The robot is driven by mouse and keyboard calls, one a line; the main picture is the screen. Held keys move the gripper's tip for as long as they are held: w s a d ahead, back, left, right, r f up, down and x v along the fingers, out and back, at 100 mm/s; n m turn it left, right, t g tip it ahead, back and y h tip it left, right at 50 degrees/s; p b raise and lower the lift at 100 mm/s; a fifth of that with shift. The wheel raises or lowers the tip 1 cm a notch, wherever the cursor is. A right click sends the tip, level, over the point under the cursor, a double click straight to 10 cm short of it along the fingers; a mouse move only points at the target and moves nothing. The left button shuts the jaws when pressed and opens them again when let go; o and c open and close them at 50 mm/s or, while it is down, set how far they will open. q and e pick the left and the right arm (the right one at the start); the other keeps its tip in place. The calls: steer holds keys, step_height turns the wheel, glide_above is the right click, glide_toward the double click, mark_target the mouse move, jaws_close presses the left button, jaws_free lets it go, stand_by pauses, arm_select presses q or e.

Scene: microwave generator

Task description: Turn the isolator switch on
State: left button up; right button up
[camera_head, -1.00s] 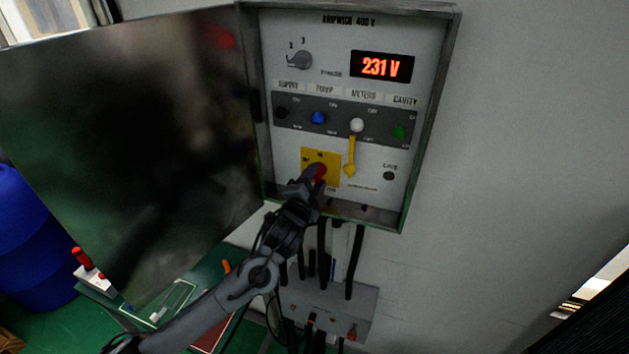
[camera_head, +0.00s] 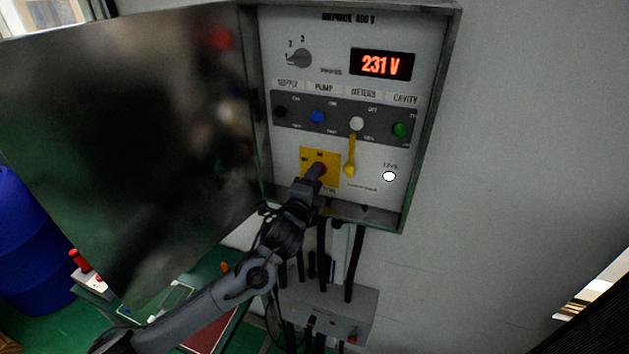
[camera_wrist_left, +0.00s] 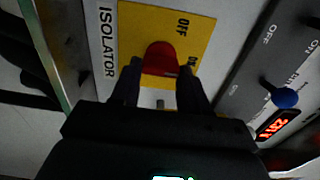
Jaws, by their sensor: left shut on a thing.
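The isolator switch is a red knob (camera_wrist_left: 160,60) on a yellow plate (camera_wrist_left: 205,50) marked OFF and, partly hidden, ON, in the left wrist view. In the head view the yellow plate (camera_head: 333,167) sits low on the panel, with the knob mostly covered by my gripper. My left gripper (camera_head: 316,173) comes from below. In the left wrist view its two fingers (camera_wrist_left: 158,80) are on either side of the red knob, shut on it. A lamp marked LIVE (camera_head: 389,176), right of the plate, is lit white. My right gripper is not in view.
The panel carries a red 231 V display (camera_head: 381,65), a phase selector (camera_head: 300,58), and blue (camera_head: 317,117), white (camera_head: 357,124) and green (camera_head: 399,130) knobs. A yellow lever (camera_head: 350,160) hangs close beside the plate. The open cabinet door (camera_head: 130,140) stands left of my arm.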

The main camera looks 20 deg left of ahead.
arm_select(q)
steer(key=o, duration=1.1)
steer(key=shift+c, duration=0.2)
steer(key=s+b, duration=0.3)
steer(key=s, duration=0.7)
steer(key=shift+s, duration=0.4)
